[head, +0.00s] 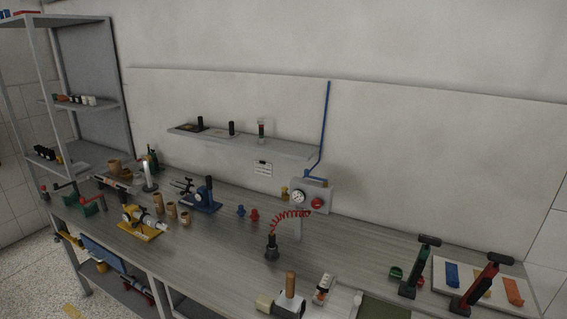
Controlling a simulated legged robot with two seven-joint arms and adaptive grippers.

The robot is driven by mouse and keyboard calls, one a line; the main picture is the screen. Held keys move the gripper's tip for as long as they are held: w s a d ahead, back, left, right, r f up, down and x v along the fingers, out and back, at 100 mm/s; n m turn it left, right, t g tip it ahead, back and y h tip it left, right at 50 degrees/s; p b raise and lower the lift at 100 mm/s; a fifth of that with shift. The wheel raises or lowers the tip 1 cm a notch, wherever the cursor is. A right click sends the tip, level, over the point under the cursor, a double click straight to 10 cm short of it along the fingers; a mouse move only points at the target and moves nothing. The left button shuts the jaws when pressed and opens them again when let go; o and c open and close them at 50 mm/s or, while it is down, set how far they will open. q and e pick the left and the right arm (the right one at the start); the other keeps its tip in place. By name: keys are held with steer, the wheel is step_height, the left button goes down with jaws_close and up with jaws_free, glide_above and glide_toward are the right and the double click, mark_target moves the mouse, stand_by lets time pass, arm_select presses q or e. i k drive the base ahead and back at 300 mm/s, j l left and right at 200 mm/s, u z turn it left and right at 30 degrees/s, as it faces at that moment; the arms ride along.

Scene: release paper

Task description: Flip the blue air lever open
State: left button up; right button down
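A grey air unit (325,193) stands at the back of the workbench, with a round white gauge (299,196) and a red knob (317,203) on its front. A thin blue pipe (325,125) runs down the wall to it. A small blue piece (315,178) at the top of the unit, where the pipe ends, looks like the blue air lever. It is too small to tell its exact position. A red coiled hose (290,216) runs from the unit down to a dark fitting (271,246). Neither gripper is in view.
The grey workbench (215,235) spans the view. Green (411,278) and red (478,285) hand tools stand at the right. A wood-handled device (289,298) is at the front edge. Blue (240,210) and red (254,215) small pieces lie left of the hose. A wall shelf (285,146) hangs above.

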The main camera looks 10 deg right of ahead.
mark_target(306, 172)
steer(key=i+j+z, duration=0.1)
steer(key=j, duration=0.25)
steer(key=i+j, duration=0.25)
steer(key=i+j+z, duration=0.15)
steer(key=j, duration=0.3)
steer(key=i+j, duration=0.2)
steer(key=j, duration=0.2)
steer(key=i+j+z, duration=0.15)
steer(key=j, duration=0.25)
steer(key=i+j+z, duration=0.1)
steer(key=j, duration=0.25)
steer(key=i+j, duration=0.2)
steer(key=j, duration=0.25)
steer(key=i+j+z, duration=0.1)
steer(key=i+j, duration=0.1)
steer(key=j, duration=0.1)
